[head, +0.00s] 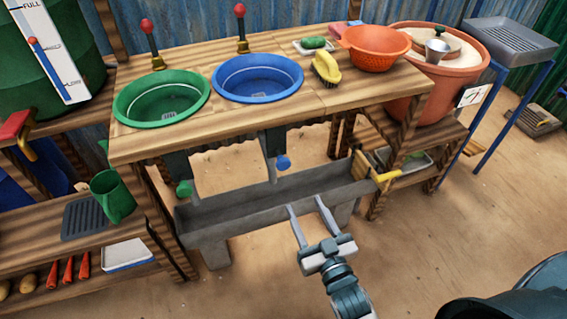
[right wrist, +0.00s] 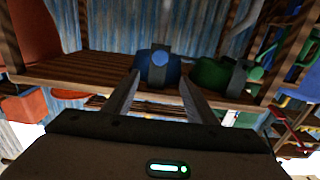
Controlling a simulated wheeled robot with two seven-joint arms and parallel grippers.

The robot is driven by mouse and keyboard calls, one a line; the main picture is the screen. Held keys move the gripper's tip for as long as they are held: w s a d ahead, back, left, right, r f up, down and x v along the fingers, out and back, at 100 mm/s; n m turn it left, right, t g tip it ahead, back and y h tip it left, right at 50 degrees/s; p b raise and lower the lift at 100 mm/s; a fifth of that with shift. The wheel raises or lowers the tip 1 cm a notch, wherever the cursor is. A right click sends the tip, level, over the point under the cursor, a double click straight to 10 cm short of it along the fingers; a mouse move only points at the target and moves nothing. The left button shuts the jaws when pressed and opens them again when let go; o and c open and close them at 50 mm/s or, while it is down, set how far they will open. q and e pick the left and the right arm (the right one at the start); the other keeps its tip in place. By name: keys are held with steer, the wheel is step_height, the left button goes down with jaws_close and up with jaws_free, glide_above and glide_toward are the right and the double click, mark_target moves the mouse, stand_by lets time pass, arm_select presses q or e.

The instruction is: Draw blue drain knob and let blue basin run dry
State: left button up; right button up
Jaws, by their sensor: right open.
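The blue basin (head: 258,78) sits in the wooden bench top, right of the green basin (head: 162,97). The blue drain knob (head: 283,162) hangs below the bench front, under the blue basin and above the grey trough (head: 270,197). In the right wrist view the blue knob (right wrist: 160,57) shows ahead, between the two fingers. My right gripper (head: 305,203) is open and empty, in front of the trough, apart from the knob. How much water the blue basin holds I cannot tell. My left gripper is not in view.
A green knob (head: 184,188) hangs under the green basin. Red-topped taps (head: 240,28) stand behind the basins. An orange colander (head: 372,46) and a yellow brush (head: 326,67) lie on the bench. A yellow handle (head: 386,177) sticks out at the trough's right end. Sandy ground in front is clear.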

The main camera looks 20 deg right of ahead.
mark_target(284, 165)
steer(key=w, duration=1.6)
steer(key=shift+a, duration=0.3)
steer(key=shift+w, duration=0.5)
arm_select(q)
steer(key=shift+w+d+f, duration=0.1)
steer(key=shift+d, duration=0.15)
